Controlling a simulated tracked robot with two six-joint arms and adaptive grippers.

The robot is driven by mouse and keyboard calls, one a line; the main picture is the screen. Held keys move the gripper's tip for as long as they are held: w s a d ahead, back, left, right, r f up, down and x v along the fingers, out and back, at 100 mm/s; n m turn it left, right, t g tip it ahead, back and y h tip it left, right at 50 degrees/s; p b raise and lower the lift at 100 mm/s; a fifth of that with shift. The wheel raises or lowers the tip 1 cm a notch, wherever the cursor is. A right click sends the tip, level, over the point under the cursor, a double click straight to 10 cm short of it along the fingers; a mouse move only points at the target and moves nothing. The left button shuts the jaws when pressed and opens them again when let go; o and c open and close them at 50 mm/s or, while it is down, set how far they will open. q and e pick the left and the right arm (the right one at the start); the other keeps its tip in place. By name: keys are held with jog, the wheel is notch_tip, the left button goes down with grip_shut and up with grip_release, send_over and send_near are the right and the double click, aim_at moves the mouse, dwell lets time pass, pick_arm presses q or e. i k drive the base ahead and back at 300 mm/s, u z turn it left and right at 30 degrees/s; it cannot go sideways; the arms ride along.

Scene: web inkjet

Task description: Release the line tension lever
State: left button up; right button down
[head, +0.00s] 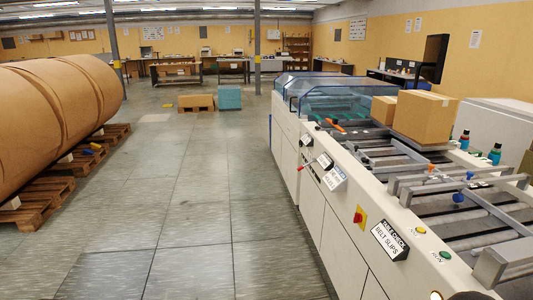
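A long pale machine line (345,225) with rollers and belts on top runs along the right side. An orange handle (336,125) lies on its top near the blue-edged clear covers (330,95). A small red part (301,168) sticks out from the machine's front side, below small label plates (334,178). No label that I can read marks either one as the tension lever, so I cannot tell which it is. A red knob on a yellow plate (358,216) is on the nearer front panel. Neither of my grippers is in view.
A sign reading "belt slips" (390,240) stands on the near edge, by yellow (421,231) and green (445,255) buttons. Cardboard boxes (425,117) sit on the line. Large brown rolls (50,110) rest on pallets (45,205) at left. The floor aisle (200,200) between is clear.

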aim_at(314, 160)
jog(key=u, duration=0.1)
jog(key=i, duration=3.6)
